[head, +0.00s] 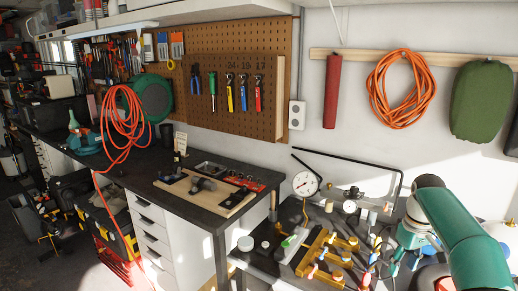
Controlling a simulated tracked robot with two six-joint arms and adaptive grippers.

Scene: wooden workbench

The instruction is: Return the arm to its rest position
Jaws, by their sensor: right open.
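My right arm (465,235) is teal and comes in from the lower right. It bends at an elbow near the wall and runs down toward the dark bench at the lower right. My right gripper (382,260) is small and dark in this view, over the right part of that bench beside the brass-coloured fittings. It is open, and I see nothing held in it. Its fingertips are hard to separate from the clutter behind them. My left gripper is not in view.
A workbench (175,175) with a wooden board lies left. A pegboard (235,75), orange hose (400,88) and red cylinder (332,92) hang behind.

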